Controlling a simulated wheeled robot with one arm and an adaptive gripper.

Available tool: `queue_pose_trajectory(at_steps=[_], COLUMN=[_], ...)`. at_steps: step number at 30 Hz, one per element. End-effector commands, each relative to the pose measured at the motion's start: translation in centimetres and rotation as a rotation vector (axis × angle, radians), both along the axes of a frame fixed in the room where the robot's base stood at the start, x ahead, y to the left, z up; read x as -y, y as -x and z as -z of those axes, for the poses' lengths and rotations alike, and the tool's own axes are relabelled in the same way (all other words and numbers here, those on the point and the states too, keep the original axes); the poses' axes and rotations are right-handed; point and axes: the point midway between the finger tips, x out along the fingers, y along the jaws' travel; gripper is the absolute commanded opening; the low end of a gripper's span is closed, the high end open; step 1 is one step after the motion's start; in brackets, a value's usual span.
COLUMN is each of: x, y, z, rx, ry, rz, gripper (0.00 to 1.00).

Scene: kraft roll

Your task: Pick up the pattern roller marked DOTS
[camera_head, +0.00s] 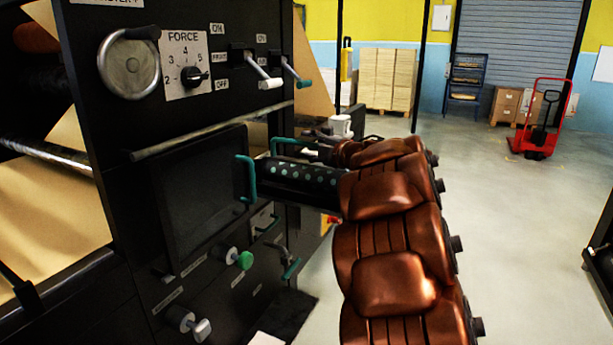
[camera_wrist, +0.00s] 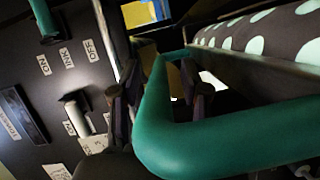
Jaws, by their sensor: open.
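The dotted pattern roller (camera_head: 305,173), dark with pale green dots, lies at the side of the black machine, left of my arm. It has teal loop handles, a near one (camera_head: 246,180) and a far one (camera_head: 285,141). In the wrist view the dotted roller (camera_wrist: 245,36) runs along the top right, with a big teal handle (camera_wrist: 158,105) below it. My gripper (camera_wrist: 160,102) is open, its dark fingers either side of part of that handle in the picture. I cannot tell if they touch it. In the head view my arm hides much of the gripper. No DOTS label is legible.
The black machine fills the left, with a handwheel (camera_head: 129,64), a FORCE dial (camera_head: 188,66) and levers (camera_head: 262,72) sticking out. A white mug (camera_head: 341,126) stands behind my arm. A red hand truck (camera_head: 540,120) and boxes (camera_head: 388,80) are far back. The floor at right is mostly clear.

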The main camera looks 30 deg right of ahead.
Motion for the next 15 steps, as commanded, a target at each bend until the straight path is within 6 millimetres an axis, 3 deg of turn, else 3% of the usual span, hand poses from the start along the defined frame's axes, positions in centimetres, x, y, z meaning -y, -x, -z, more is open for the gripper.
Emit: queue_pose_trajectory(at_steps=[8, 15], x=[0.01, 0.0], y=[-0.42, -0.41], z=[-0.01, -0.01], rx=[0.001, 0.001], ry=[0.0, 0.0], rz=[0.002, 0.002], gripper=[0.46, 0.2])
